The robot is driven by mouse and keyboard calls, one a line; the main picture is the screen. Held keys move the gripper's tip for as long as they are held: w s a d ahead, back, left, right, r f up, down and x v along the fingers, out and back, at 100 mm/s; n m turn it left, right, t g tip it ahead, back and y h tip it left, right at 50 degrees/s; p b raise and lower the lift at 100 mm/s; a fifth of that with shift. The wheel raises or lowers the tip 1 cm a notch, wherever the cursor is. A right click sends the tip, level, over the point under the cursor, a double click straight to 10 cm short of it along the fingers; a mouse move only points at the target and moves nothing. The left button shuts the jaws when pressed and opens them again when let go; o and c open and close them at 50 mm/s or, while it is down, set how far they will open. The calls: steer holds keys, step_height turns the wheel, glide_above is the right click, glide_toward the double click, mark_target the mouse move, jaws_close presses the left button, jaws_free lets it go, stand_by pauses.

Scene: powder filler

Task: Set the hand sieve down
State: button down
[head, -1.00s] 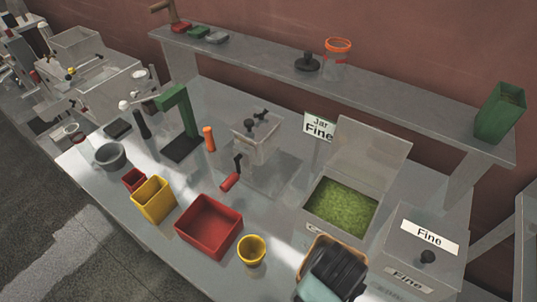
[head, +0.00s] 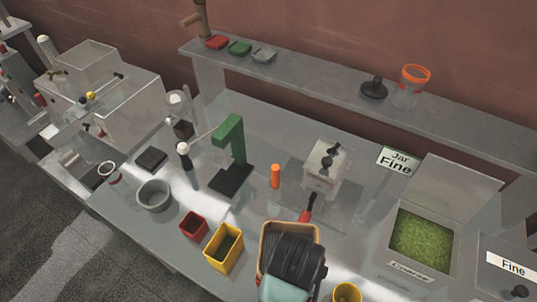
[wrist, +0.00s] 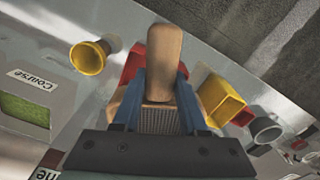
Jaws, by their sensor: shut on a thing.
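The hand sieve (head: 272,229) shows in the head view as a tan wooden rim, mostly covered by my black wrist. In the wrist view its wooden handle (wrist: 163,55) stands between the blue fingers of my gripper (wrist: 158,95), which is shut on it. Parts of the tan rim show beside the fingers. The sieve is held above the bench, over the place of the red tray (wrist: 132,66). The height gap between sieve and tray cannot be judged.
A yellow square bin (head: 225,249) and small red box (head: 193,227) stand left of my gripper. A yellow cup (head: 347,293) is to the right. A hand-cranked mill (head: 325,165) stands behind, and an open bin of green powder (head: 423,238) is at right.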

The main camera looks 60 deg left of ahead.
step_height(320, 180, down, 9)
steer(key=shift+w+d+f+p, duration=0.15)
steer(key=shift+d+f+p, duration=0.05)
steer(key=shift+p, duration=0.2)
steer(key=shift+f, duration=0.1)
steer(key=shift+f, duration=0.5)
steer(key=shift+c, duration=2.2)
jaws_free()
step_height(320, 180, up, 12)
steer(key=shift+r+p, duration=0.1)
steer(key=shift+p, duration=0.4)
steer(key=shift+r+p, duration=0.55)
steer(key=shift+p, duration=0.05)
